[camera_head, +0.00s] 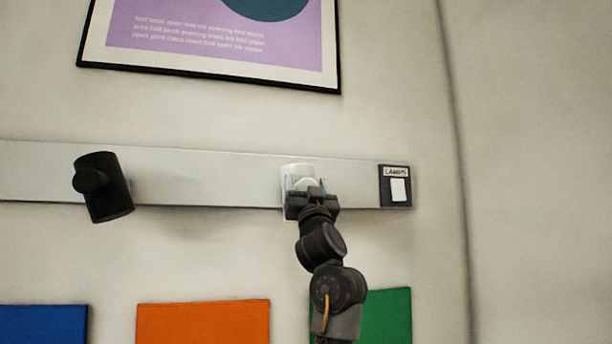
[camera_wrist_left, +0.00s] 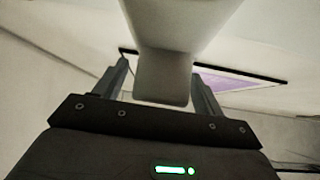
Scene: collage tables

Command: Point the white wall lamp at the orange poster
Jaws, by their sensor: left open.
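The white wall lamp (camera_head: 298,170) is mounted on the grey wall rail, right of the middle. My left gripper (camera_head: 305,187) is at the lamp and covers its lower part in the head view. In the left wrist view the white lamp (camera_wrist_left: 165,70) stands between the two open fingers (camera_wrist_left: 163,95); I cannot tell whether either finger touches it. The orange poster (camera_head: 203,322) is on the wall below the rail, left of my arm, its lower part cut off by the picture edge. My right gripper is in neither view.
A black wall lamp (camera_head: 103,188) is on the rail (camera_head: 215,180) at the left. A switch panel marked LAMPS (camera_head: 396,187) is at the rail's right end. Blue (camera_head: 42,324) and green (camera_head: 390,315) posters flank the orange one. A framed purple poster (camera_head: 215,38) hangs above.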

